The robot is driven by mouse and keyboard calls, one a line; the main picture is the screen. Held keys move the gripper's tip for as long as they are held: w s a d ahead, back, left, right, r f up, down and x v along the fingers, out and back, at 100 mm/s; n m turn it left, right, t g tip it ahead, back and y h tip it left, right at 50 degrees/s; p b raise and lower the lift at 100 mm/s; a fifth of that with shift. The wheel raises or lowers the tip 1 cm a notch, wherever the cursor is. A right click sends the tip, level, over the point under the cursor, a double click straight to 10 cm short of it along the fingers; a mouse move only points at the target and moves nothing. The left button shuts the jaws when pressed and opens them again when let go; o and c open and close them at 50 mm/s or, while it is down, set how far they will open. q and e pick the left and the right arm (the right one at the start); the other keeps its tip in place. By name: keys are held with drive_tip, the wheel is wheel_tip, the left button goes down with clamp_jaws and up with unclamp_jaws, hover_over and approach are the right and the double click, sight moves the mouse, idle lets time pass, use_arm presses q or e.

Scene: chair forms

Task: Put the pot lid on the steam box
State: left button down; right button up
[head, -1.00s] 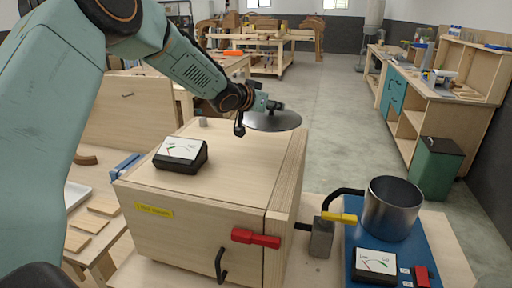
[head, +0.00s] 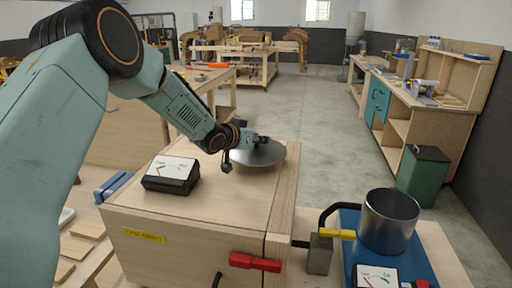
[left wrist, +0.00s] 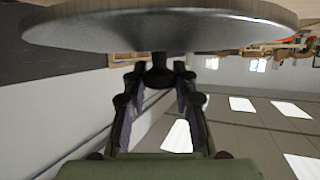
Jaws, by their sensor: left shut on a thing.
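The pot lid (head: 258,155) is a grey metal disc, low over or on the top of the wooden steam box (head: 215,210), toward its far right part. I cannot tell whether it touches the box top. My left gripper (head: 258,140) is shut on the lid's knob from above. In the left wrist view, the lid (left wrist: 160,30) spans the top of the picture, and the fingers of the left gripper (left wrist: 160,85) close around its dark knob (left wrist: 159,72). The open steel pot (head: 389,222) stands to the right of the box. My right gripper is not in view.
A black-framed gauge (head: 171,174) sits on the box top, left of the lid. A yellow-handled valve (head: 338,235) lies between box and pot. A green bin (head: 423,176) stands farther right. The floor behind is clear.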

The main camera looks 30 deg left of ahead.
sight(255, 148)
use_arm(q)
drive_tip(key=f, duration=0.3)
drive_tip(key=shift+w+f, duration=0.15)
drive_tip(key=shift+w, duration=0.2)
drive_tip(key=shift+s, duration=0.35)
drive_tip(key=c, duration=1.4)
unclamp_jaws()
drive_tip(key=shift+c, duration=0.2)
drive_tip(key=o, duration=0.4)
drive_tip(key=shift+w+f, duration=0.2)
drive_tip(key=shift+w, duration=0.1)
drive_tip(key=shift+s+r, duration=0.1)
